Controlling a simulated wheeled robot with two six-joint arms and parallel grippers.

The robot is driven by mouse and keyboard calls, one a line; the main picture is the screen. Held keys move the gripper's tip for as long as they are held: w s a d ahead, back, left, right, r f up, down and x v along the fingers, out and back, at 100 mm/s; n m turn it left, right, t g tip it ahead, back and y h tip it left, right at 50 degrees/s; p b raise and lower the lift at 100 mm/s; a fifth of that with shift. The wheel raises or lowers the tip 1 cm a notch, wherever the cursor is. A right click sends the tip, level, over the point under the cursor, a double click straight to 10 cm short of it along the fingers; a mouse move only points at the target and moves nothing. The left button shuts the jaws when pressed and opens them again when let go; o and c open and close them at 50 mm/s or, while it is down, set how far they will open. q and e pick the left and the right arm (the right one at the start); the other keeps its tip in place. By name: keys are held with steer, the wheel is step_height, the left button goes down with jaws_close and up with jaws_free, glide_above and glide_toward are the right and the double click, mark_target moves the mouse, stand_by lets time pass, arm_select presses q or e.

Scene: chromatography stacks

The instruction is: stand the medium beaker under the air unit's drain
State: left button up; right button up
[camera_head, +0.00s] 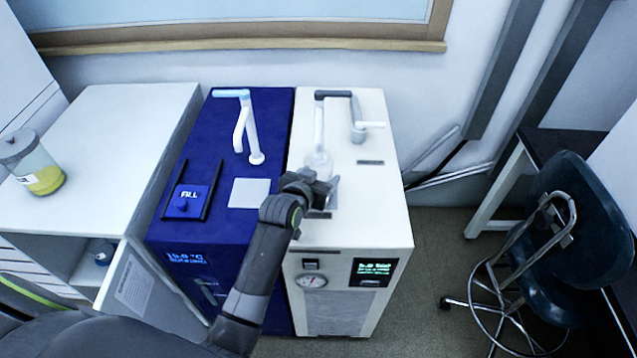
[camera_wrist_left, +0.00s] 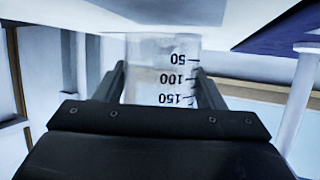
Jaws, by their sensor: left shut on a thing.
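The clear medium beaker (camera_head: 319,163) is in my left gripper (camera_head: 318,184), over the top of the white air unit (camera_head: 395,210). The left wrist view shows the beaker (camera_wrist_left: 160,62) between the two fingers (camera_wrist_left: 162,85), its 50, 100 and 150 marks upside down in the picture. The white drain spout (camera_head: 319,125) hangs from a dark grey arm, and its lower end is just above or behind the beaker. The gripper hides the beaker's base, so I cannot tell whether it touches the unit. My right gripper is not in view.
A dark blue unit (camera_head: 262,175) with its own spout (camera_head: 240,130) and a FILL slider (camera_head: 187,200) stands to the left. A lidded jar of yellow liquid (camera_head: 38,165) is on the white cabinet (camera_head: 110,150). A stool (camera_head: 575,230) stands at the right.

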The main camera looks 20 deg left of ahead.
arm_select(q)
steer(key=shift+s, duration=0.15)
steer(key=shift+f, duration=0.45)
steer(key=shift+f, duration=0.15)
steer(key=o, duration=1)
